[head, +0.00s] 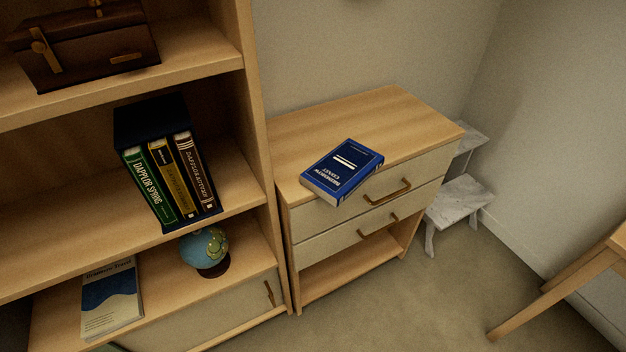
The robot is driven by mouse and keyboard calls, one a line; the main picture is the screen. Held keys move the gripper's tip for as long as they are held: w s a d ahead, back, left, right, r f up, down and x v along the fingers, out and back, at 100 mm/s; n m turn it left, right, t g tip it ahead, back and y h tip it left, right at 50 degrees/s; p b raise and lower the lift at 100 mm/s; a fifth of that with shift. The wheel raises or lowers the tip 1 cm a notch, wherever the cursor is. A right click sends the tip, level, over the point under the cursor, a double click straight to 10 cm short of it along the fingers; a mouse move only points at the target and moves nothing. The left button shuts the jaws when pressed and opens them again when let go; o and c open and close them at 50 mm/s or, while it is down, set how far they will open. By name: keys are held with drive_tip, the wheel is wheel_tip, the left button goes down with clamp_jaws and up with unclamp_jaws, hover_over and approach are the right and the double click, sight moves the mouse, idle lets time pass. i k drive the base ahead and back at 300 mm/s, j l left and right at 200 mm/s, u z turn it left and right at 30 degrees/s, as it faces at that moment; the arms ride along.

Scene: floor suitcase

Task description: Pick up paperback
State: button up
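A thick blue paperback (343,169) with white lettering lies flat on top of a small wooden drawer cabinet (405,112), near its front left edge. Another book, thin with a pale and blue cover (111,298), lies on the lower shelf of the bookcase at the left. I cannot tell from the picture alone which of the two the task names. My gripper is not in view.
The bookcase (257,130) stands directly left of the cabinet and holds a boxed book set (165,165), a small globe (205,248) and a dark wooden chest (85,45). A whitish step stool (459,202) stands right of the cabinet. Wooden furniture legs (560,290) show at right. Floor in front is clear.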

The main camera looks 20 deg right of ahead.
sight(334, 178)
drive_tip(key=i+j, duration=0.1)
drive_tip(key=j, duration=0.45)
drive_tip(key=j+z, duration=0.15)
drive_tip(key=j, duration=0.4)
drive_tip(key=i+j+z, duration=0.1)
drive_tip(key=j+z, duration=0.25)
drive_tip(key=j, duration=0.4)
drive_tip(key=j+z, duration=0.3)
drive_tip(key=j, duration=0.75)
drive_tip(key=i+j+z, duration=0.1)
drive_tip(key=j, duration=0.2)
